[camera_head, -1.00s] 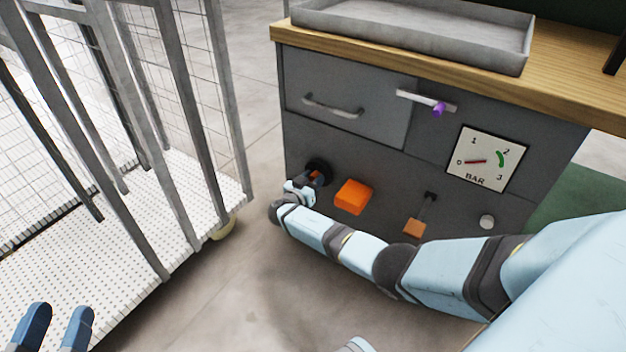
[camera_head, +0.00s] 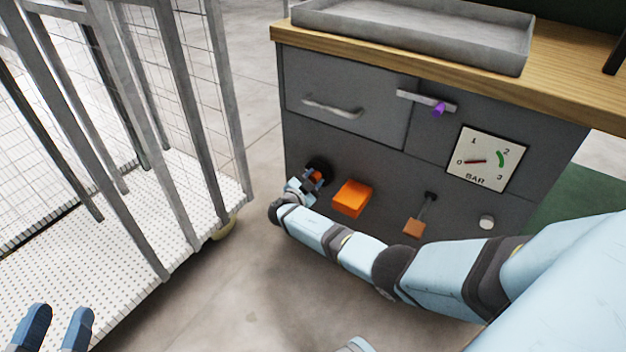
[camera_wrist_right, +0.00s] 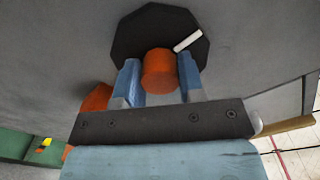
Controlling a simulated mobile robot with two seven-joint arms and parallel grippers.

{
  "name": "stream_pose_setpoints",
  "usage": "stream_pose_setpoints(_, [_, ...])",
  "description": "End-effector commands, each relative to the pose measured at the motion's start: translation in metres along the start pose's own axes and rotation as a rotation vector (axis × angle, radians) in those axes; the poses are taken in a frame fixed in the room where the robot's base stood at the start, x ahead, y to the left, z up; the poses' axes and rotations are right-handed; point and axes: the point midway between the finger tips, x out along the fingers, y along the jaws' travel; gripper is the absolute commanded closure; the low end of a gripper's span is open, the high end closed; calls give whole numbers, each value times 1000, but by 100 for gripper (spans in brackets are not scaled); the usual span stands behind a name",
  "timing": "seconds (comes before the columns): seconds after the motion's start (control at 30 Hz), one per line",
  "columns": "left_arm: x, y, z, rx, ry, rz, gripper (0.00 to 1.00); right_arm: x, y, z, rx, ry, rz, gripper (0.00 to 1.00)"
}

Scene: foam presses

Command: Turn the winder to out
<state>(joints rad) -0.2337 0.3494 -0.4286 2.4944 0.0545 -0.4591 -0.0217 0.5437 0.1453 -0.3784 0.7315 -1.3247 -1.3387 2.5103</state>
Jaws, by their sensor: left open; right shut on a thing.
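The winder appears to be the round orange knob (camera_wrist_right: 159,70) in front of a black many-sided plate (camera_wrist_right: 135,40) on the cabinet's grey front. A white bar mark (camera_wrist_right: 188,40) shows on the plate, up and right of the knob in the right wrist view. My right gripper (camera_head: 312,180) is shut on the knob, one blue finger on each side; the fingers hide part of it in the head view. No label for "out" is readable. My left gripper (camera_head: 58,320) is open and empty at the bottom left of the head view.
Right of the knob on the cabinet are an orange block (camera_head: 351,198), a small lever with an orange-brown end (camera_head: 414,229), a pressure gauge (camera_head: 485,159) and a white button (camera_head: 487,222). A purple-tipped handle (camera_head: 438,109) is above. A wire-mesh cage (camera_head: 190,120) stands close on the left.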

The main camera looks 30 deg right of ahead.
Motion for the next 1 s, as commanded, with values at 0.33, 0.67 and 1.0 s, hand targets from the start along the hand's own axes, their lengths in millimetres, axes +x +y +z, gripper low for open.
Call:
stream_pose_setpoints(0.33, [2,0,-2,-11,6,-6,57,-1,0,1,22,-2,0,88])
stream_pose_setpoints(0.67, [2,0,-2,-12,6,-6,57,-1,0,1,22,-1,0,39])
stream_pose_setpoints(1.0, [0,0,0,1,-1,0,57,0,0,0,21,0,0,39])
